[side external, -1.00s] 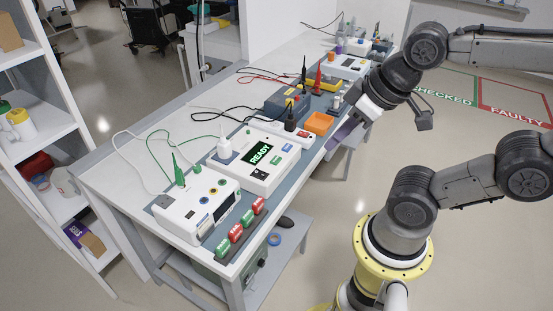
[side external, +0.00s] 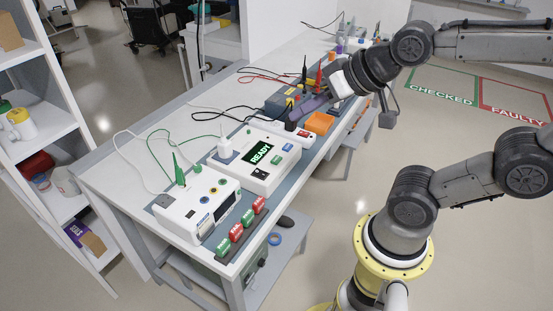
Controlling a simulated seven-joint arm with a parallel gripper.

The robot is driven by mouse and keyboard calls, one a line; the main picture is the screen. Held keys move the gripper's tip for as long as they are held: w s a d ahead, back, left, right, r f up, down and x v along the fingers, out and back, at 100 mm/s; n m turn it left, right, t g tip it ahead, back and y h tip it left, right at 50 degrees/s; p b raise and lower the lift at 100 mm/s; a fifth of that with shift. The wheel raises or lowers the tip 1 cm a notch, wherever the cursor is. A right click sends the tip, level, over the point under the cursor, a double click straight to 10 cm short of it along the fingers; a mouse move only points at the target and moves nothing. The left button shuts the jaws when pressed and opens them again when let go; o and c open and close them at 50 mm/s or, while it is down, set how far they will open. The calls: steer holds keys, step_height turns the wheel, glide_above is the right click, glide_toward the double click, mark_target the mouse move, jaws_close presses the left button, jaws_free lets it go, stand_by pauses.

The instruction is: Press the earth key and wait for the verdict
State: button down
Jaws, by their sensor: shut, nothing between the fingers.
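The white tester (side external: 252,172) stands on the bench, and its dark screen (side external: 260,153) reads READY in green. Small coloured keys (side external: 276,160) sit on its face to the right of the screen. Their lettering is too small to read, so I cannot tell which is the earth key. My gripper (side external: 302,110) is shut and empty. It is above the bench, up and to the right of the tester in the picture, and apart from the keys. Its fingers point down and to the left, and hide part of the yellow-and-grey meter (side external: 278,102) behind.
An orange bin (side external: 320,123) and a small red-switched box (side external: 302,134) lie near my gripper. Cables and upright probes stand around the tester and meter.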

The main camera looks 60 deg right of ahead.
steer(key=w+d+m+t+h, duration=0.1)
steer(key=w+d+m+t, duration=0.15)
steer(key=w+m, duration=0.45)
steer(key=m+g+h, duration=0.3)
steer(key=m, duration=0.1)
glide_above(278, 162)
step_height(278, 162, down, 17)
steer(key=shift+d, duration=0.15)
steer(key=shift+f, duration=4.35)
steer(key=shift+f, duration=0.1)
steer(key=shift+f, duration=0.3)
